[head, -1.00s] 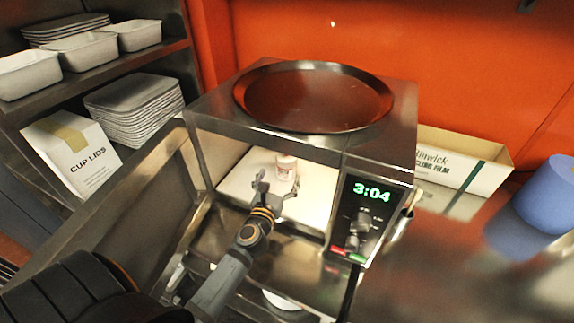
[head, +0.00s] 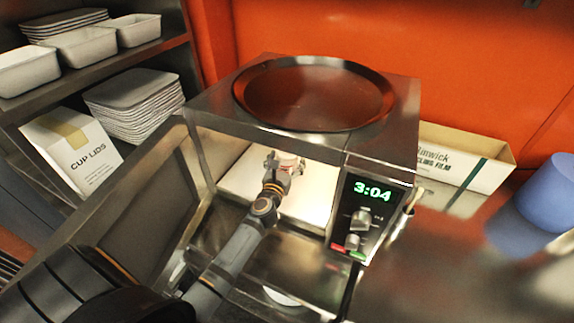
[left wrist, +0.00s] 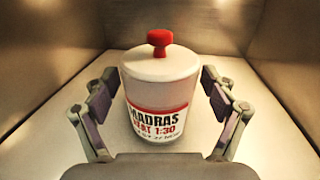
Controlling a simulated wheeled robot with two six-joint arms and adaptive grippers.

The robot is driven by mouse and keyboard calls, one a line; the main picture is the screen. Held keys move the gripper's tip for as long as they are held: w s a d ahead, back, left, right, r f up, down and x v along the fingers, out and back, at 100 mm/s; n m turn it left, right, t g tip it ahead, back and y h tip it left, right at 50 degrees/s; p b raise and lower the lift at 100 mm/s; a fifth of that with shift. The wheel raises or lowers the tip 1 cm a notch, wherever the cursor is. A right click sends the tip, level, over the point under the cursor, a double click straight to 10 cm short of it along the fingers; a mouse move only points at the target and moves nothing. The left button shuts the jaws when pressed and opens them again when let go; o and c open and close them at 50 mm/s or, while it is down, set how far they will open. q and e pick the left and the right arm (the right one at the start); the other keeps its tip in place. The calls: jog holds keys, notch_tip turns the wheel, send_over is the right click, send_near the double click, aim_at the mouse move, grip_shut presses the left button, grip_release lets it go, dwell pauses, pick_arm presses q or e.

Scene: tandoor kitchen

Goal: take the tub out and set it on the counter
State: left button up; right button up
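The tub (left wrist: 158,95) is white with a red-knobbed lid and a label reading "MADRAS" and "1:30". It stands upright on the pale floor inside the open microwave (head: 285,232). In the head view the tub (head: 288,160) is mostly hidden by my gripper. My left gripper (left wrist: 158,98) is open, with one finger on each side of the tub and a visible gap on both sides. It also shows in the head view (head: 284,163), reaching into the microwave. The microwave door (head: 130,215) is swung open to the left. My right gripper is not in view.
A round dark tray (head: 315,92) sits on top of the microwave. The steel counter (head: 440,275) to the right has bare room. A cling film box (head: 465,165) and a blue container (head: 550,190) stand at its back. Shelves with white tubs are at left.

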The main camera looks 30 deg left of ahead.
pick_arm(q)
jog(key=shift+w+f, duration=0.1)
jog(key=c, duration=1.2)
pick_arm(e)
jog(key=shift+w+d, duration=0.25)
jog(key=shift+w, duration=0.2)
pick_arm(q)
jog(key=shift+r, duration=0.2)
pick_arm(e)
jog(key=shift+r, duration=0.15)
